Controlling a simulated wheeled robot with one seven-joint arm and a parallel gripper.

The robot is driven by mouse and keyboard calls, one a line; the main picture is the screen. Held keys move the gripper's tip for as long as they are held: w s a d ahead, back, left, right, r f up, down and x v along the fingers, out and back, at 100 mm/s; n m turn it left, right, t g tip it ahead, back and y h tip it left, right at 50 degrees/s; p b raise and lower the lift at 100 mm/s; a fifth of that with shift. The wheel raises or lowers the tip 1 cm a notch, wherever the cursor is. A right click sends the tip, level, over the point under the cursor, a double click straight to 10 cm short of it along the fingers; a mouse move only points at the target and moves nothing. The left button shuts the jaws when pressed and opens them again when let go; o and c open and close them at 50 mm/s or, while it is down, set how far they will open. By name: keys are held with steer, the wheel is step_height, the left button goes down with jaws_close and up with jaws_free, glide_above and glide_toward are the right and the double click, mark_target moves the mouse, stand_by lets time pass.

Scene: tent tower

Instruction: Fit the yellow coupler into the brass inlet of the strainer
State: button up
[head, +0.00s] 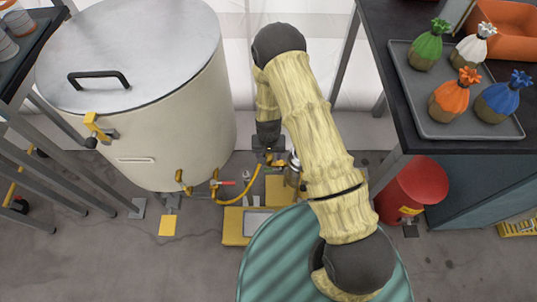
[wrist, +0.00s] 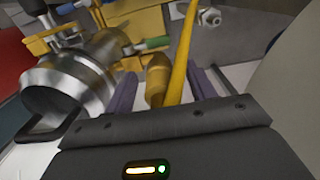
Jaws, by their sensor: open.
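My gripper (wrist: 160,78) is open, its two purple fingers apart. A brass-yellow fitting (wrist: 157,76), which looks like the coupler, sits between the fingers beside a yellow hose (wrist: 184,45). I cannot tell whether either finger touches it. The shiny metal strainer (wrist: 72,82) is just left of the fingers in the wrist view. Its brass inlet is not clearly distinguishable. In the head view the yellow hose (head: 243,197) curves from the tank's valve towards my gripper (head: 269,157). The strainer (head: 293,172) is partly hidden by my arm there.
A yellow-framed unit (head: 236,228) sits on the floor below the hose.

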step_height(320, 180, up, 17)
steer(key=p, duration=0.3)
steer(key=shift+r, duration=0.1)
stand_by(0.9)
steer(key=s+d+r+t, duration=0.1)
steer(key=s+d+r, duration=0.55)
steer(key=r, duration=0.35)
steer(key=s+d+r+t, duration=0.2)
steer(key=s+d+r, duration=0.45)
steer(key=r, duration=0.35)
step_height(320, 180, up, 23)
steer(key=p, duration=2.3)
steer(key=shift+w+d+p, duration=0.3)
